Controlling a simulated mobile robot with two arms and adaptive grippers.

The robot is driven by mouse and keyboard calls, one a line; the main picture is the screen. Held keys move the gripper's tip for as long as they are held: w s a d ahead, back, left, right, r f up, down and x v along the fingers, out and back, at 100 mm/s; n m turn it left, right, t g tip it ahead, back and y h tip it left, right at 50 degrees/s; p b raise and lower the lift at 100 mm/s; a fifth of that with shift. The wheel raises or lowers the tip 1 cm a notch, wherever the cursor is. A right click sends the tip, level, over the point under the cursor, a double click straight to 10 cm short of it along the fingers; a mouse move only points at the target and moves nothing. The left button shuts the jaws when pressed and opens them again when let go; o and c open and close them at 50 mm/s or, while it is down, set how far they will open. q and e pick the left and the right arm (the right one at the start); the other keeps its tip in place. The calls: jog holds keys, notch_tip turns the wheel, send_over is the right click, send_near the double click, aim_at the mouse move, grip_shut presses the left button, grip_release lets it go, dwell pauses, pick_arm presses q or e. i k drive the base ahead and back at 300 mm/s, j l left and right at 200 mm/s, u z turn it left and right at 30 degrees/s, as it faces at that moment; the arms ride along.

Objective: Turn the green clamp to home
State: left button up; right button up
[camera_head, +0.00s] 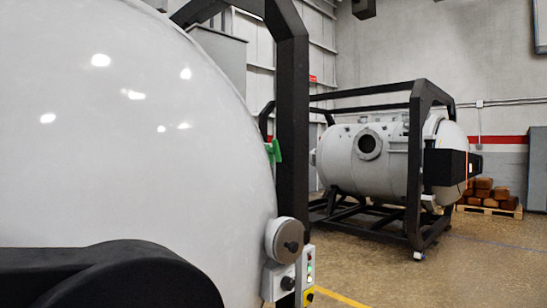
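The green clamp (273,151) shows as a small green piece at the right edge of the large white furnace dome (150,130), just left of a black frame post (291,130). Part of it seems hidden behind the dome, and its exact turn cannot be told. Neither gripper is in view, and nothing is seen touching the clamp.
A control box (308,278) with lit buttons and a round grey fitting (287,240) sit low beside the post. A second furnace (370,155) in a black frame stands farther back. Brown blocks (484,190) lie on a pallet. The floor (450,270) at the right is clear.

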aim_at(275, 149)
jog(key=i+l+u, duration=0.15)
jog(key=u, duration=0.8)
jog(key=i+l+u, duration=0.15)
jog(key=l+u, duration=0.3)
jog(key=l, duration=0.35)
jog(key=l+u, duration=0.45)
jog(key=l, duration=0.3)
jog(key=i+l, duration=0.05)
